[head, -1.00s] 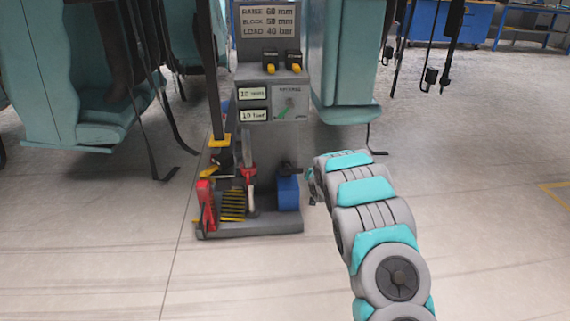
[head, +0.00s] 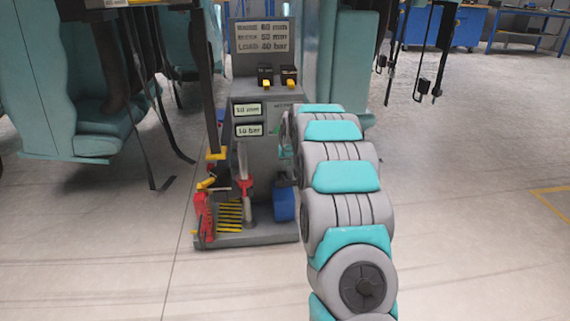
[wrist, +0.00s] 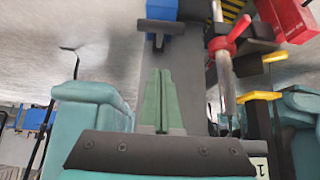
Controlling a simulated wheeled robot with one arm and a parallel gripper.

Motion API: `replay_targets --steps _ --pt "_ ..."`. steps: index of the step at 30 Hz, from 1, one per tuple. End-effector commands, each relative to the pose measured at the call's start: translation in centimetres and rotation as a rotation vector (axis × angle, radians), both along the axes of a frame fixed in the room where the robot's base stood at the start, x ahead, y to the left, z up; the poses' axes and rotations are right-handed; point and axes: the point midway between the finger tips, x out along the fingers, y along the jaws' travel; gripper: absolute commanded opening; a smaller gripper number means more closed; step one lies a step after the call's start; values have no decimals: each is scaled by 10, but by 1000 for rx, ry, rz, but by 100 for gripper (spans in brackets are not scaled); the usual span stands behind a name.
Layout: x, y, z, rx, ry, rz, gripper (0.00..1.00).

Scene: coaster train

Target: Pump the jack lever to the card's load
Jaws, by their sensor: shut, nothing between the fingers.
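The card (head: 262,36) on top of the grey stand has a load line that appears to read 40 bar. The lower display (head: 249,130) appears to read 10 bar. A red-collared grey rod (head: 245,180) stands upright on the stand's base; in the wrist view the rod (wrist: 226,75) is right of my gripper. I cannot tell which part is the jack lever. My gripper (wrist: 160,72) is shut and empty, below the T-bar in that picture; my arm hides it in the head view.
Two black-and-yellow switches (head: 277,78) sit below the card. Yellow slats (head: 229,213) and a red part (head: 203,215) are at the base's left. Teal seats with hanging straps (head: 85,100) flank the stand.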

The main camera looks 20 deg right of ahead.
Motion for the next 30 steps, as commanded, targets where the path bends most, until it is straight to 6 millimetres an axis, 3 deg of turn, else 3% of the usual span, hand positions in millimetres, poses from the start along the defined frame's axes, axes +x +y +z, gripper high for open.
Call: replay_targets --steps 16,24,30 --pt "46 -13 -60 -1 0 1 0" --pt "42 -12 -92 0 0 0 0" --pt "42 -12 -99 0 -1 0 0"
